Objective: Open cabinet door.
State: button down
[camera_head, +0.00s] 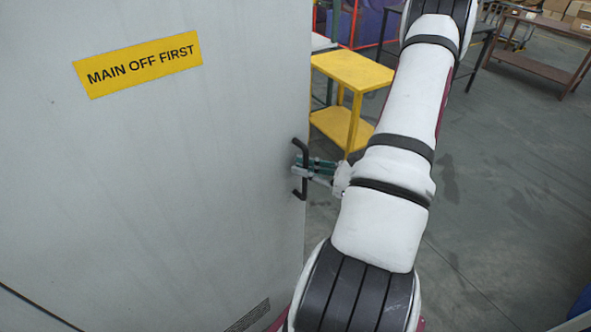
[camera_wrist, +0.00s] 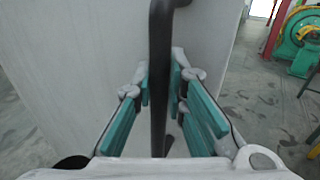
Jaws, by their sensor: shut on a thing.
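The grey cabinet door (camera_head: 170,190) fills the left of the head view and bears a yellow label (camera_head: 138,65) reading "MAIN OFF FIRST". It also fills the left of the wrist view (camera_wrist: 80,50). A black bar handle (camera_head: 304,150) stands upright near the door's right edge. My gripper (camera_head: 306,168) is at the handle, reaching from the right. In the wrist view the handle (camera_wrist: 160,50) runs between the two teal-padded fingers, and my gripper (camera_wrist: 160,85) is shut on it. I cannot see from these frames whether the door stands ajar.
A yellow two-shelf cart (camera_head: 352,72) stands behind the door's right edge. A brown table (camera_head: 545,45) is at the far right. Green machinery (camera_wrist: 300,40) shows at the right of the wrist view. Grey floor (camera_head: 510,180) right of my arm is open.

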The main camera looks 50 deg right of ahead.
jog(key=shift+s+a, duration=0.15)
jog(key=shift+a, duration=0.15)
jog(key=c, duration=1.9)
grip_release()
jog(key=shift+s+a, duration=0.1)
jog(key=shift+c, duration=0.2)
jog(key=o, duration=0.3)
jog(key=shift+o, duration=0.2)
jog(key=v, duration=0.8)
